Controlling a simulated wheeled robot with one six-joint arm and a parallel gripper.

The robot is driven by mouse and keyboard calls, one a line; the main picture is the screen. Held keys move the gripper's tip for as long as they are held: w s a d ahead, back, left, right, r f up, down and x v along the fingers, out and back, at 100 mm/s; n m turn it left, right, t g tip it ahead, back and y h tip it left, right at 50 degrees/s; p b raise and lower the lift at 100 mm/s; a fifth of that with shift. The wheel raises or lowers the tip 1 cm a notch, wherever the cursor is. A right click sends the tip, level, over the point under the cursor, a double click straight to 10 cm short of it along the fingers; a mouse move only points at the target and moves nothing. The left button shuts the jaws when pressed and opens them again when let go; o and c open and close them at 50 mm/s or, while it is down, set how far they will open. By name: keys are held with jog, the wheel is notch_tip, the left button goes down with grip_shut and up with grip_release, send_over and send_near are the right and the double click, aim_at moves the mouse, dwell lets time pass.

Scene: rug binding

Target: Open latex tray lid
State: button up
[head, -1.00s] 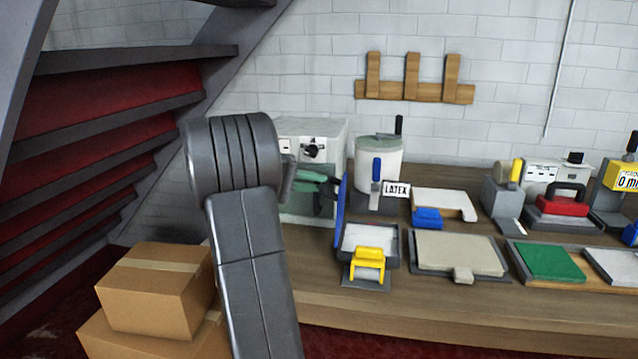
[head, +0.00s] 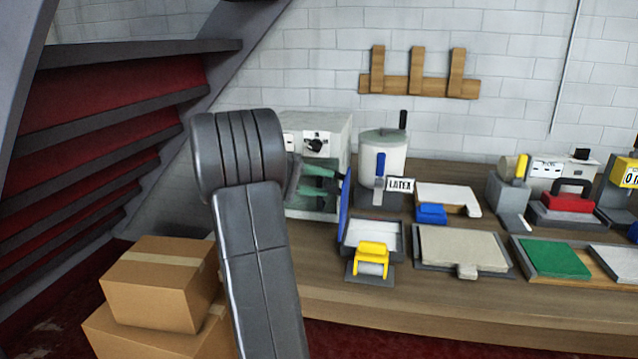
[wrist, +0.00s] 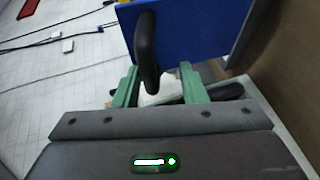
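The latex tray (head: 390,233) lies on the bench with its white inside showing. Its blue lid (head: 345,207) stands about upright at the tray's left edge, seen nearly edge-on. In the wrist view the lid (wrist: 195,35) fills the upper middle, with a dark handle (wrist: 147,50) on its face. My gripper (head: 321,180) is just left of the lid. Its green fingers (wrist: 160,88) are spread apart, with the lower end of the handle appearing between them and a gap showing. I cannot tell whether a finger touches the handle or lid.
A yellow roller (head: 371,257) sits at the tray's front. Behind are a white pot (head: 383,150), a LATEX sign (head: 400,185) and a white-grey machine (head: 335,135). A beige pad (head: 455,247) lies to the right. Cardboard boxes (head: 160,285) stand left of the bench.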

jog(key=v, duration=1.4)
jog(key=shift+f, duration=0.1)
jog(key=x, duration=1.4)
jog(key=shift+r, duration=0.25)
